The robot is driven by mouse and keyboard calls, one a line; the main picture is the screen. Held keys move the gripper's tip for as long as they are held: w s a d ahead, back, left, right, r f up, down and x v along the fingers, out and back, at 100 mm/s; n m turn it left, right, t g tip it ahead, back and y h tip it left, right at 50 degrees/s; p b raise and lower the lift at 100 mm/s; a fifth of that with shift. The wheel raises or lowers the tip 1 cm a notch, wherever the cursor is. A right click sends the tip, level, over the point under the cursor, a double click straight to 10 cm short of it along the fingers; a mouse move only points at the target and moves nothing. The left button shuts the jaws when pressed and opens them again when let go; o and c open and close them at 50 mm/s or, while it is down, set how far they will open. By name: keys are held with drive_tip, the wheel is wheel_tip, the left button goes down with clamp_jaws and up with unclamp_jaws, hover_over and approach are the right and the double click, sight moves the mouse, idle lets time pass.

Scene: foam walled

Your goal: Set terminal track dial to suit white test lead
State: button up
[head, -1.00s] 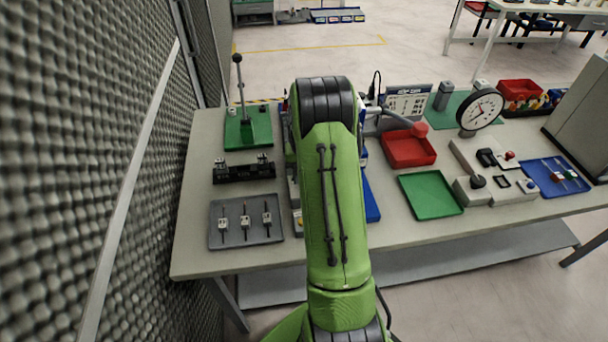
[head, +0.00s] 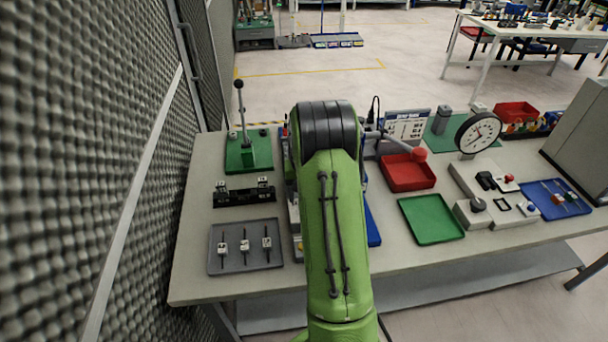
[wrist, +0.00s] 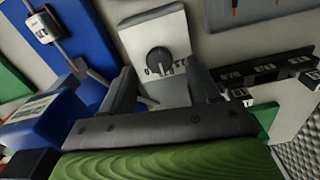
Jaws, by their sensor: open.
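A dark round dial (wrist: 159,60) sits on a pale box (wrist: 140,32) in the wrist view, with small dark markings along its lower side. Its exact setting is too small to read. My gripper (wrist: 162,82) is open, one finger on each side of and just short of the dial, holding nothing. A lead with a white marked block (wrist: 43,28) lies on a blue tray (wrist: 85,45) at left. The black terminal track (wrist: 268,76) is at right, and stands at left in the head view (head: 244,194). My arm hides the dial in the head view.
A grey tray (head: 228,264) with white-blocked leads is at the bench's left front. A green stand with a lever (head: 248,155) is behind. Red tray (head: 407,175), green tray (head: 430,220) and a gauge (head: 478,132) are at right. A textured wall (head: 90,170) closes the left.

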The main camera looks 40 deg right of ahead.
wheel_tip(320, 180, up, 13)
drive_tip(key=p, duration=0.1)
drive_tip(key=shift+p, duration=0.3)
